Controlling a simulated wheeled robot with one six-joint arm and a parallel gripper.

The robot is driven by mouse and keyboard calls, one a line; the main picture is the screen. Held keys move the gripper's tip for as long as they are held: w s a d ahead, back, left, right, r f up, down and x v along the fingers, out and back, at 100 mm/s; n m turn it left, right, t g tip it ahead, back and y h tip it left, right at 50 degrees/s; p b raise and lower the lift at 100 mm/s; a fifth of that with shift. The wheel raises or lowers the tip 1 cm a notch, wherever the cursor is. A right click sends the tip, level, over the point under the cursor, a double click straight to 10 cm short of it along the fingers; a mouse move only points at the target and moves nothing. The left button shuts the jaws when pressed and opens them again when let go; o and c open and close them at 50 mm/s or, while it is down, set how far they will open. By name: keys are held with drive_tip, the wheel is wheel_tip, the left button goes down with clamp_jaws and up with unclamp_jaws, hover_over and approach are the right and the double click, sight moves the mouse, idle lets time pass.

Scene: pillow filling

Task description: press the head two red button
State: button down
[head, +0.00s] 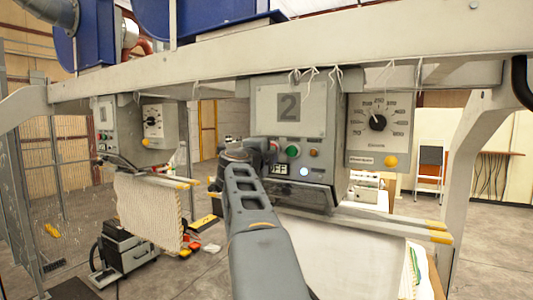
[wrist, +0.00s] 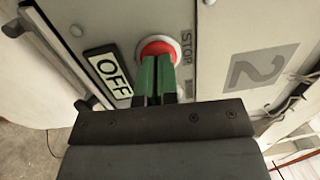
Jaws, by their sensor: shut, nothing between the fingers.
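The head two panel (head: 262,125) carries a large "2" plate and faces me in the head view. In the wrist view the red button (wrist: 158,47) sits between the "STOP" lettering and the OFF label (wrist: 110,73). My gripper (wrist: 158,60) is shut and empty, its green fingers together. The fingertips overlap the lower part of the red button; I cannot tell whether they touch or press it.
To the right of my gripper on the panel are a green button (head: 293,150), an amber light (head: 315,153) and a lit white button (head: 304,171). A dial box (head: 377,130) is at the right. A second control box (head: 135,130) hangs further left. A beam (head: 300,50) crosses above.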

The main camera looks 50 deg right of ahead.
drive_tip(key=shift+d, duration=0.2)
drive_tip(key=shift+a, duration=0.1)
drive_tip(key=b+v, duration=0.4)
drive_tip(key=v, duration=1)
drive_tip(key=shift+w+r, duration=0.1)
drive_tip(key=shift+r, duration=0.05)
